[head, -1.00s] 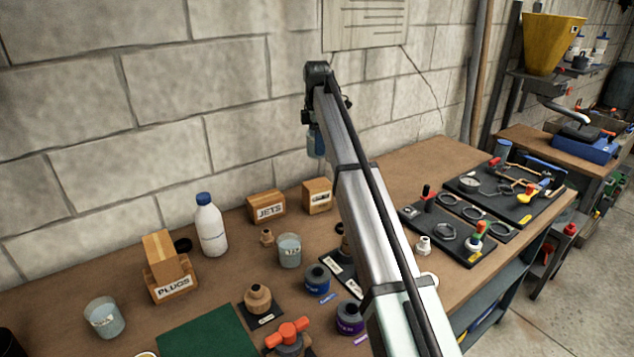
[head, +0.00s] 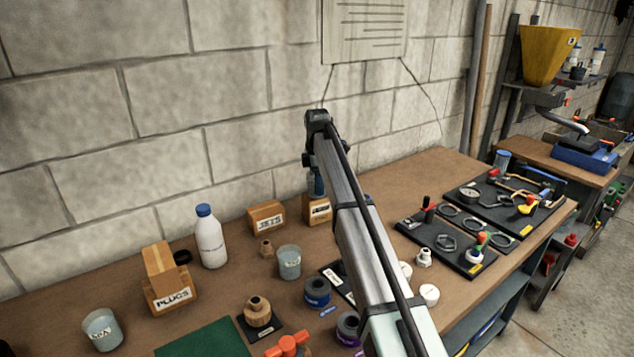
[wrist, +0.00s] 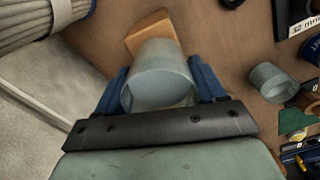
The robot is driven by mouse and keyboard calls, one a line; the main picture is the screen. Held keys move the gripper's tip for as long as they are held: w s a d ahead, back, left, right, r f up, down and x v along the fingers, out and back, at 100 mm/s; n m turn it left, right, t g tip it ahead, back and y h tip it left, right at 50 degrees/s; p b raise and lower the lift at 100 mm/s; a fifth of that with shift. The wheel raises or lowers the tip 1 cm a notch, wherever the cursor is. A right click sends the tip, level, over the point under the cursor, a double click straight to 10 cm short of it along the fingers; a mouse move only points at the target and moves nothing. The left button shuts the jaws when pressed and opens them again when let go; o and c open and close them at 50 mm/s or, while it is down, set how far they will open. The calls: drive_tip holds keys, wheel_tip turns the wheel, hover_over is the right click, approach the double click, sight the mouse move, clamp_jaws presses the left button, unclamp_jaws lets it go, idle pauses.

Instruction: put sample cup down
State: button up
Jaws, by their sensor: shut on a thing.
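In the wrist view the sample cup (wrist: 160,82), a translucent grey-blue cup, sits between the two blue fingers of my gripper (wrist: 158,92), which is shut on it. The cup is seen from its open end and is above the brown bench. In the head view my gripper (head: 317,186) shows as a small blue part in front of a small wooden box at the back of the bench. The held cup is not clearly visible there; my arm hides much of that area.
On the bench (head: 240,290) stand a cup (head: 289,263), another cup (head: 103,330), a white bottle (head: 210,237), a JETS box (head: 266,217), a small wooden box (head: 319,210) and a PLUGS box (head: 170,293). Black tool boards (head: 447,240) lie right. A block wall is behind.

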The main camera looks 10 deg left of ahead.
drive_tip(key=o, duration=1.2)
drive_tip(key=shift+f, duration=0.1)
drive_tip(key=shift+c, duration=0.2)
wheel_tip(320, 180, up, 12)
